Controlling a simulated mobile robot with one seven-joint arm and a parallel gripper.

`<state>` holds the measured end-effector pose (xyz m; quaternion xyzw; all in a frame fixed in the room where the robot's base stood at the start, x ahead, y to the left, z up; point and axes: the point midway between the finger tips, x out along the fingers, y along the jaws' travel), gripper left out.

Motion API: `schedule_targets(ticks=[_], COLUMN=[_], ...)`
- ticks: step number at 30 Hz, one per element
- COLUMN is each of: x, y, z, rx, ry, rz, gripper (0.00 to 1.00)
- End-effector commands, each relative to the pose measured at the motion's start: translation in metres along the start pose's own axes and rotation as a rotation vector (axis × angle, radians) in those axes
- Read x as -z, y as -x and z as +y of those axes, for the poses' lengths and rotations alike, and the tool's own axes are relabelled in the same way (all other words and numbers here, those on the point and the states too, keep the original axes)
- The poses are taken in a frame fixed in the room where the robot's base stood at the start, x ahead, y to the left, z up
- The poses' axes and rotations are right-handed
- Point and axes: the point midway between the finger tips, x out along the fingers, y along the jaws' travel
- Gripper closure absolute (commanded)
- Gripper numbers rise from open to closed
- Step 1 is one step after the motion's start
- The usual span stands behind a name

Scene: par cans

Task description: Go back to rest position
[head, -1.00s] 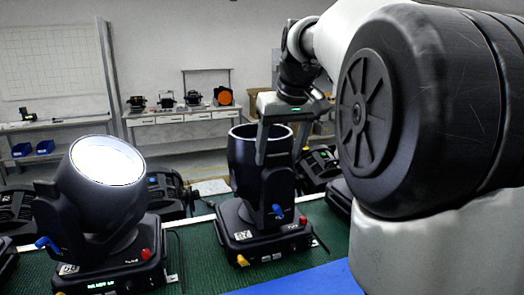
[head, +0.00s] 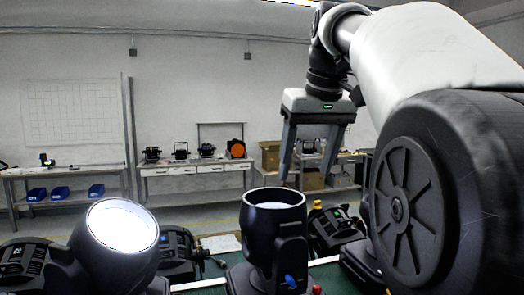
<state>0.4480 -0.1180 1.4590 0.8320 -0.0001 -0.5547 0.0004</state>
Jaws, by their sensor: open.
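My gripper (head: 297,182) hangs from my arm above and slightly right of the middle par can (head: 272,222). Its two fingers point down, spread apart, with nothing between them. The fingertips show a little above the can's open rim; whether they are fully clear of it is hard to tell. The middle par can stands upright on the green table (head: 212,287), its opening facing up, with a blue knob on its side. A second par can (head: 115,240) at the left is tilted, its pale bright face showing. The bases of both are partly cut off by the lower picture edge.
More dark fixtures stand behind, one at left (head: 180,252) and one at right (head: 332,228). A workbench (head: 195,183) with small devices stands at the back wall, with cardboard boxes beside it. A left bench (head: 65,173) holds blue bins below.

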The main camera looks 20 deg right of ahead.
Motion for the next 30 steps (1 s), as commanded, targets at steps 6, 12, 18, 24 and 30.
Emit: schedule_targets(ticks=[6, 12, 18, 24, 30], x=[0.000, -0.001, 0.000, -0.024, -0.118], y=[0.015, 0.015, 0.010, -0.022, -0.053], z=[0.000, 0.000, -0.012, -0.081, -0.108], rx=[0.000, 0.001, 0.011, 0.054, 0.027], ry=[0.000, -0.001, 0.017, 0.089, 0.046], rz=[-0.001, -0.001, 0.004, 0.048, 0.074], gripper=[0.36, 0.36, 0.36, 0.36, 0.36])
